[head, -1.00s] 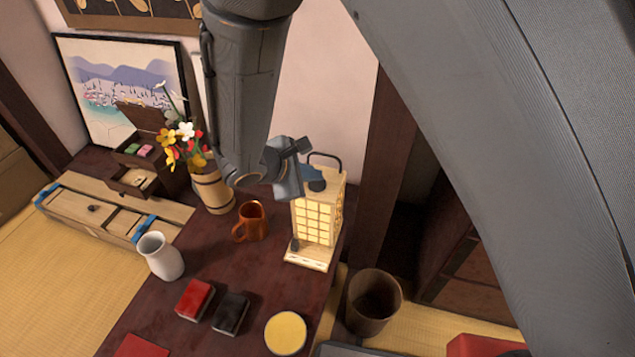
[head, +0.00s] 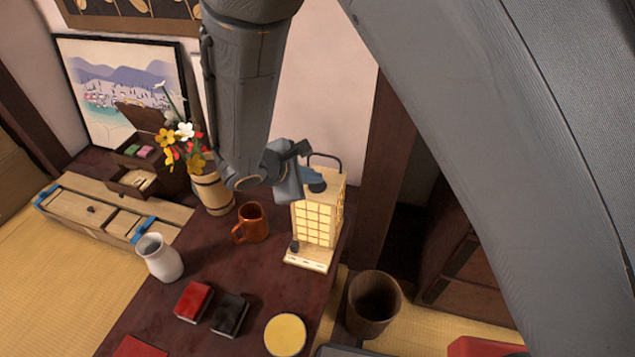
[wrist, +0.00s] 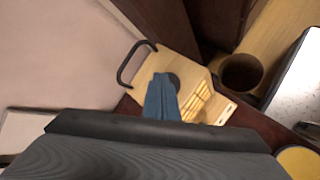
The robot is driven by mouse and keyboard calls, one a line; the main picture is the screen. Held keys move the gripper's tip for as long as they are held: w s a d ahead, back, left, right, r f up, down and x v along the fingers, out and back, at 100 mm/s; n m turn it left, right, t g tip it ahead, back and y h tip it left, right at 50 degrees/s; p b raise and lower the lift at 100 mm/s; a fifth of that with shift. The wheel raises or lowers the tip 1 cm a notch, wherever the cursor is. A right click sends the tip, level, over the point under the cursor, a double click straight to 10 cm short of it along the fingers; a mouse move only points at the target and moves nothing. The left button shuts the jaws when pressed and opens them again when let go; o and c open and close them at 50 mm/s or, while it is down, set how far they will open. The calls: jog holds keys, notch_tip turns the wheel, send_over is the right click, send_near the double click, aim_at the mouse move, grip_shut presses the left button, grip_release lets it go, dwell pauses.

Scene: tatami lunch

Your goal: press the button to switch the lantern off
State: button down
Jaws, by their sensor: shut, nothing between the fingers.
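The lantern (head: 315,222) stands on the dark red table, a pale wooden box with a grid front, glowing warm yellow. It has a dark carrying handle (head: 325,157) on top. A dark round disc (wrist: 173,80) shows on its top face. A small dark knob (head: 295,246) sits at the front of its base; I cannot tell which of these is the button. My gripper (head: 313,180) is shut and empty, its blue fingers over the lantern's top. In the wrist view the fingertips (wrist: 162,78) overlap the disc's edge; I cannot tell whether they touch it.
An orange mug (head: 251,223) and a wooden vase of flowers (head: 213,194) stand left of the lantern. A white jug (head: 159,258), red box (head: 193,301), black box (head: 230,315) and yellow disc (head: 285,334) are nearer. A brown bin (head: 373,304) stands right of the table.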

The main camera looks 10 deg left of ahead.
aim_at(314, 187)
jog(key=shift+r, duration=0.1)
jog(key=shift+r+p, duration=0.5)
jog(key=shift+r, duration=0.2)
notch_tip(314, 187, up, 6)
jog(key=p, duration=0.4)
dwell(0.3)
